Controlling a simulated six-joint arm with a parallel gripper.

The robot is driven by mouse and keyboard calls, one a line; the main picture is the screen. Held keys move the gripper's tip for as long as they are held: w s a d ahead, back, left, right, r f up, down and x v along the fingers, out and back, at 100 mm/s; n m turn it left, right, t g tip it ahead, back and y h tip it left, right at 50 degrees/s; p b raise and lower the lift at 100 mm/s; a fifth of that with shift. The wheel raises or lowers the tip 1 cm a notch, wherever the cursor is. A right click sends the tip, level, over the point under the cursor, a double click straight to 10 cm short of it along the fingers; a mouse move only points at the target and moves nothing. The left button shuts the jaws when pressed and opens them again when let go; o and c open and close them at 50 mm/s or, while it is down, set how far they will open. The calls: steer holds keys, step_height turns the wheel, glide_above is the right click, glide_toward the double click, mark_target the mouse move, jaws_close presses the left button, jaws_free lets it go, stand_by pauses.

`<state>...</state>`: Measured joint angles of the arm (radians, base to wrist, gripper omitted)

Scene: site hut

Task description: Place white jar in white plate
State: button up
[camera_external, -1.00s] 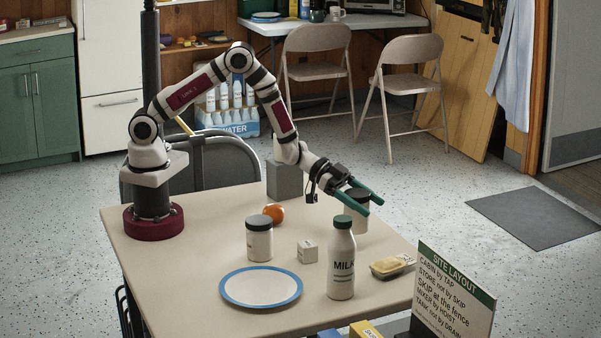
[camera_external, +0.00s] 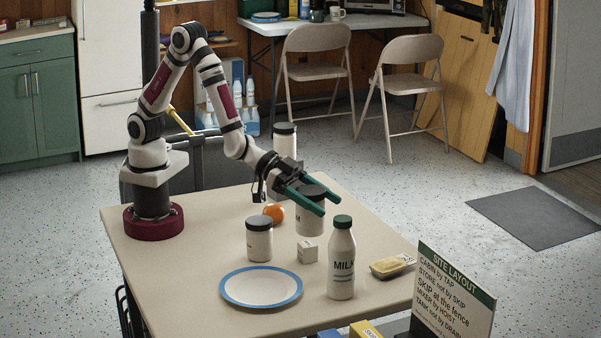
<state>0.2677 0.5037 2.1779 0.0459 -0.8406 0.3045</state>
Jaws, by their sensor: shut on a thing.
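My gripper (camera_external: 312,203) has teal fingers shut on a white jar (camera_external: 309,226) with a dark lid. The fingers hide part of its upper side, and I cannot tell whether its base clears the table. The white plate (camera_external: 261,288) with a blue rim lies empty near the table's front, below and left of the held jar. A similar dark-lidded white jar (camera_external: 259,243) stands on the table between them, to the left. Another similar jar (camera_external: 285,144) shows behind my gripper; its support is hidden.
A milk bottle (camera_external: 341,268) with a green cap stands right of the plate. An orange (camera_external: 274,213) lies behind that jar. A yellow pack (camera_external: 392,265) and a sign (camera_external: 455,290) are at the right.

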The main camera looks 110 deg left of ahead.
steer(key=s+d+f+n+y, duration=0.1)
steer(key=s+d+n+y, duration=0.1)
steer(key=s+d, duration=1.2)
steer(key=s+y, duration=0.1)
steer(key=s, duration=0.2)
steer(key=shift+s+f+n, duration=0.35)
steer(key=shift+n, duration=0.05)
steer(key=w+a+f, duration=0.4)
steer(key=w, duration=0.1)
steer(key=w+a+f, duration=0.2)
steer(key=w, duration=0.1)
steer(key=shift+w+a+f, duration=0.15)
steer(key=shift+f, duration=0.05)
jaws_close()
jaws_free()
steer(key=f, duration=0.4)
steer(key=shift+w+a, duration=0.2)
steer(key=shift+w, duration=0.15)
steer(key=shift+f, duration=0.25)
jaws_close()
steer(key=shift+f, duration=0.2)
